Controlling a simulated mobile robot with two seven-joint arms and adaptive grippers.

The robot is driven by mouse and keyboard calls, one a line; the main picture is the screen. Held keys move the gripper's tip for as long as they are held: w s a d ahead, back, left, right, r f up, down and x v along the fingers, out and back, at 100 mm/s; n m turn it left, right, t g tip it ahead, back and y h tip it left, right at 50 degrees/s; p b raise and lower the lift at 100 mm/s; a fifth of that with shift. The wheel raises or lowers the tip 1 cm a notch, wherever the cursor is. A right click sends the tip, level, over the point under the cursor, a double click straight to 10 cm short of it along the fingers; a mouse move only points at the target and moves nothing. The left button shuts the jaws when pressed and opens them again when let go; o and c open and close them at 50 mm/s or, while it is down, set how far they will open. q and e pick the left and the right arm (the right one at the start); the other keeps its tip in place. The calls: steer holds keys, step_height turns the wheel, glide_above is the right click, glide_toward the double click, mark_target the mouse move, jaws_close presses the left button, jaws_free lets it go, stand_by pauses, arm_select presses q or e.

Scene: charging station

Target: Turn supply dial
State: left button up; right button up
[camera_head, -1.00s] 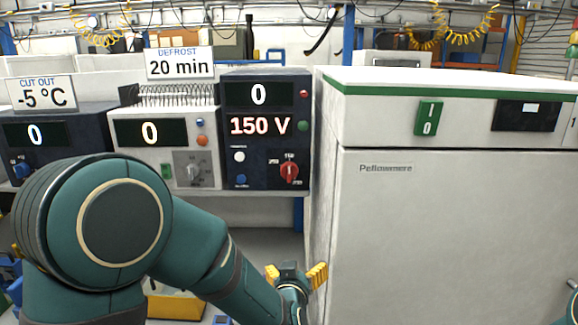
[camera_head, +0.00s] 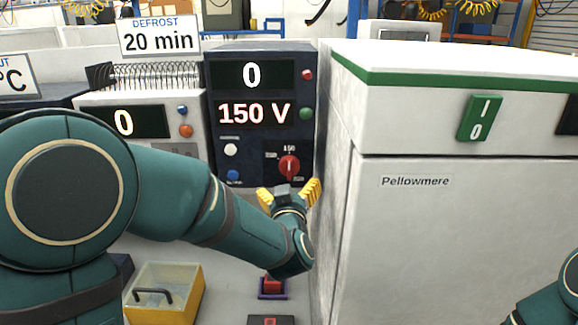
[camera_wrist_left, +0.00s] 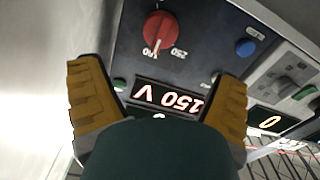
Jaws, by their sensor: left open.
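The supply dial is a red round knob (camera_head: 289,167) at the lower right of a dark supply unit (camera_head: 222,140), whose displays read 0 and 150 V. My left gripper (camera_head: 288,191) is open, with yellow fingers spread just below and in front of the dial in the head view. In the left wrist view, the red dial (camera_wrist_left: 160,31) shows upside down beyond the gap between the fingers (camera_wrist_left: 158,95). The fingers are apart from the dial and hold nothing. At the lower right of the head view, part of my right arm shows, but its gripper does not.
A large white Pellowmere cabinet (camera_head: 440,240) with a green switch (camera_head: 480,118) stands close to the right of the gripper. A white unit (camera_head: 90,100) stands left of the supply. A yellow bin (camera_head: 180,300) and a red button (camera_head: 272,286) are lower down.

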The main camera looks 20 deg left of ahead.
mark_target(289, 170)
arm_select(q)
steer(key=x, duration=1.1)
steer(key=shift+f, duration=0.15)
steer(key=c, duration=1.2)
